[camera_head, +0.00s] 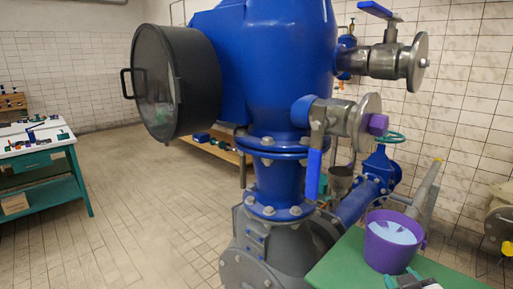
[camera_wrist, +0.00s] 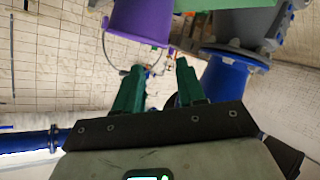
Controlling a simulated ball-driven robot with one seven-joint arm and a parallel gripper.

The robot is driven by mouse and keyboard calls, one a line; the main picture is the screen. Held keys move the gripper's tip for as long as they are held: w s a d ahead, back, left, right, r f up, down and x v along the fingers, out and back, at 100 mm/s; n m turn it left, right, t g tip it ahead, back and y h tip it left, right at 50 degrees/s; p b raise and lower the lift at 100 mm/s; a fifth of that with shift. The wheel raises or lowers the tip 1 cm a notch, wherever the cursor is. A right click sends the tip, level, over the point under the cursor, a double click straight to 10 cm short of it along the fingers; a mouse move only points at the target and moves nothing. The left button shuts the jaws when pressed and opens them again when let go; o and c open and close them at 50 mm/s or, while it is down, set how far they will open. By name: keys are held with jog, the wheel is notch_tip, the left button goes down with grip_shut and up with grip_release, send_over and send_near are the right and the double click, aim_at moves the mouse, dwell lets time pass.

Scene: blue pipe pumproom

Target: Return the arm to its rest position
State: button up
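My gripper (camera_wrist: 159,66) shows in the wrist view with its two green fingers spread apart. Nothing is held between them. The wrist view looks upside down, and the purple bucket (camera_wrist: 140,22) lies beyond the fingertips at the top, apart from them. In the head view, a dark grey and green part at the bottom edge right of centre looks like the end of my arm, mostly cut off. It is just in front of the purple bucket (camera_head: 380,242), which stands on a green surface (camera_head: 338,262) and holds something light blue.
A large blue pump body (camera_head: 285,60) with valves and a dark round cover (camera_head: 165,85) fills the middle. A blue pipe (camera_head: 357,203) runs behind the bucket. A teal-framed workbench (camera_head: 75,180) with small items stands at the left. The tiled floor (camera_head: 150,225) between is clear.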

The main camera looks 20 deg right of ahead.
jog(key=s+a+f+g+y, duration=0.3)
jog(key=s+a+f+g, duration=0.2)
jog(key=s+f, duration=0.6)
jog(key=s+a+f+n+g+y, duration=0.1)
jog(key=s+a+f+g+y, duration=0.3)
jog(key=s+a+f, duration=0.5)
notch_tip(320, 180, down, 3)
jog(key=shift+s+r+g, duration=0.1)
jog(key=shift+s+g, duration=0.5)
jog(key=shift+s, duration=0.35)
